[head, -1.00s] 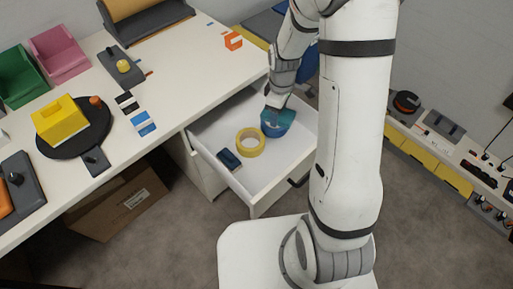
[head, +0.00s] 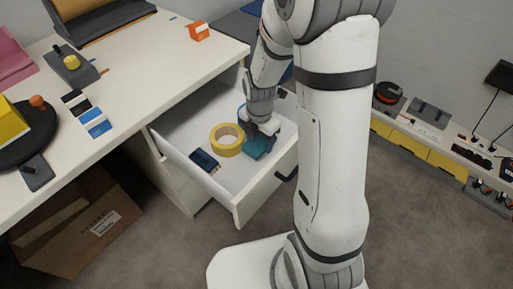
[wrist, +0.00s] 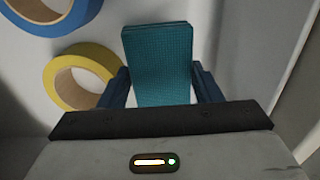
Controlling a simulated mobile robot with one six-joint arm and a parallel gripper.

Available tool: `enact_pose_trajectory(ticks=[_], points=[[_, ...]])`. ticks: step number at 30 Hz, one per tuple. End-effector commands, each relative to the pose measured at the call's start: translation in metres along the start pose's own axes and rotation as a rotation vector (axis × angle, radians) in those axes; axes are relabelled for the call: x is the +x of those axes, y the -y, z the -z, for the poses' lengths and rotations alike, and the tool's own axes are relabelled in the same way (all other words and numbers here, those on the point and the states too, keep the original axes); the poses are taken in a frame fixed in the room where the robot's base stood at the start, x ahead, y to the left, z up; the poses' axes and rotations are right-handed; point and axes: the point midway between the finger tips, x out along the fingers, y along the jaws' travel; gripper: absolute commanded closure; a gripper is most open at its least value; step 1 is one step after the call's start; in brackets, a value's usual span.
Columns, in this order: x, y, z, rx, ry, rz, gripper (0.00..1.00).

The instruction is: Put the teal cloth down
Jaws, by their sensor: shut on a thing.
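The teal cloth (head: 258,148) is a folded, flat rectangular pad inside the open drawer (head: 268,194), to the right of the yellow tape roll. My gripper (head: 262,129) reaches down into the drawer and is shut on the cloth. In the wrist view the cloth (wrist: 158,60) lies between the two dark blue fingers of my gripper (wrist: 163,84) and sticks out beyond them. It is low over the white drawer floor; I cannot tell whether it touches it.
In the drawer are a yellow tape roll (head: 229,152), a blue tape roll (wrist: 72,24) mostly hidden by my arm in the head view, and a dark blue item (head: 204,160). The drawer's right side looks clear. The white desk (head: 150,60) stands above and left.

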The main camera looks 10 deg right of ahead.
Motion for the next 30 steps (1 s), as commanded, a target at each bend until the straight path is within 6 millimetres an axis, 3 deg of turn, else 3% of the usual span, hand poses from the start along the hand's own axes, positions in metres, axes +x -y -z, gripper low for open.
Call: enact_pose_trajectory(ticks=[12,24,25,30], points=[[0.048,0.0,0.0,0.003,-0.001,0.001,0.63],[0.054,0.0,-0.001,0.004,0.001,-0.001,0.63],[0.053,0.0,-0.001,0.004,0.001,-0.001,0.4],[0.052,0.0,-0.001,0.005,0.001,-0.001,0.33]])
